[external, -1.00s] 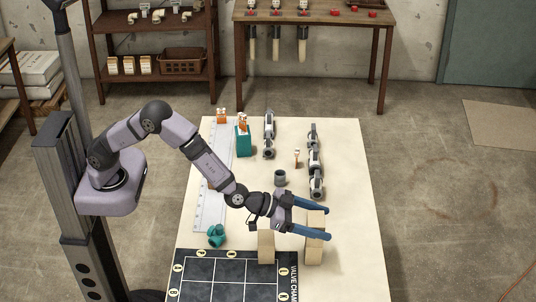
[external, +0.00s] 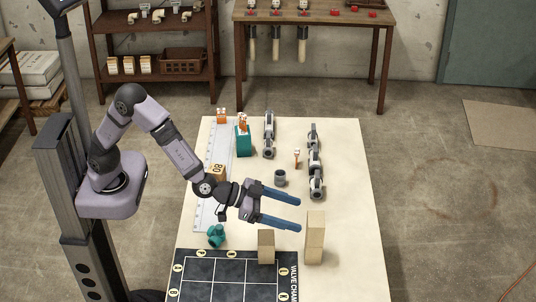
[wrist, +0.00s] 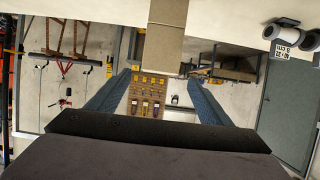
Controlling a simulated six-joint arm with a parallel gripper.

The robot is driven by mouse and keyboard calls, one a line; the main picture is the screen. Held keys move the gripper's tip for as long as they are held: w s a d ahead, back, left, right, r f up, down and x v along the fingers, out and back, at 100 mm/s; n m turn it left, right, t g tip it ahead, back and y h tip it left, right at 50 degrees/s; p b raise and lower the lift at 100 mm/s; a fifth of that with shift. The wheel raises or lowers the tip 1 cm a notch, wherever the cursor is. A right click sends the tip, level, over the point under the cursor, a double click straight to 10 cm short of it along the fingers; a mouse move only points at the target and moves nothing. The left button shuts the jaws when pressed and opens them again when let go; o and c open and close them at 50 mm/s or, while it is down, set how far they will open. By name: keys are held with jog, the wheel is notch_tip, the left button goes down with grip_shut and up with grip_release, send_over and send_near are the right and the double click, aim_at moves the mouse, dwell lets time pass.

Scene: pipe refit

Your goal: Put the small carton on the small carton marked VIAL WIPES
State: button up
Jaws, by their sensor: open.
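A tall tan carton shape (external: 315,238) stands upright near the table's right front. In the wrist view it shows upside down, with a line and shade change between an upper part (wrist: 163,55) and a lower part (wrist: 167,13), which looks like one carton on another. A separate shorter tan carton (external: 266,248) stands to its left. No VIAL WIPES lettering is readable. My gripper (external: 299,214) is open and empty, above the table, with both blue fingers apart from the cartons in the external view.
A dark marked mat (external: 229,279) covers the front left. The table's right strip is clear.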

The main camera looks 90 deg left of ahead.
jog(key=s+a+f+g, duration=0.3)
jog(key=s+a+g, duration=0.1)
jog(key=s, duration=0.8)
jog(key=s+a+f+g, duration=0.3)
jog(key=s+a+g, duration=0.2)
jog(key=s, duration=0.7)
jog(key=s+a+f+g, duration=0.3)
jog(key=s+a, duration=0.4)
jog(key=s, duration=0.4)
jog(key=shift+s+f+g, duration=0.35)
jog(key=shift+s+g, duration=0.05)
jog(key=shift+g, duration=0.4)
notch_tip(320, 180, up, 4)
jog(key=p, duration=0.4)
